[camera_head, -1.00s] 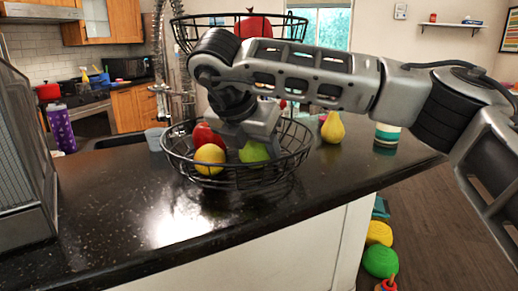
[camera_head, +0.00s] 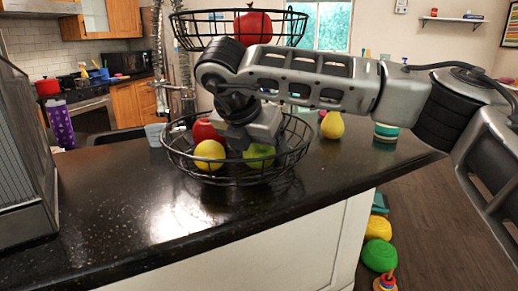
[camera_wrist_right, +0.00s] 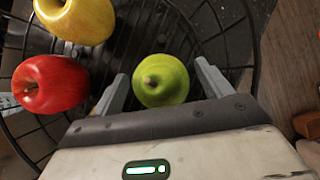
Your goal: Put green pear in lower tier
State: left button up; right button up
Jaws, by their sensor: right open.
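The green pear (camera_head: 259,155) lies in the lower tier (camera_head: 236,182) of a black wire basket stand on the counter. My right gripper (camera_head: 245,142) reaches down into that lower tier, just above the pear. In the right wrist view the green pear (camera_wrist_right: 161,80) sits between the two spread fingers of my right gripper (camera_wrist_right: 160,85), with a gap on each side. The upper tier (camera_head: 240,30) is above my wrist. My left gripper is not in view.
A yellow fruit (camera_head: 209,154) and a red apple (camera_head: 204,131) share the lower tier. Another red fruit (camera_head: 252,27) is in the upper tier. A yellow pear (camera_head: 332,125) and a jar (camera_head: 386,132) stand to the right. The front counter is clear.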

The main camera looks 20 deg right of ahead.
jog(key=shift+s+a+r+b, duration=0.2)
jog(key=shift+r+b, duration=0.1)
jog(key=shift+r, duration=0.2)
pick_arm(q)
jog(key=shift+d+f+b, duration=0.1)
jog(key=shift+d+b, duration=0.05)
jog(key=shift+b, duration=0.3)
pick_arm(e)
jog(key=v, duration=1.1)
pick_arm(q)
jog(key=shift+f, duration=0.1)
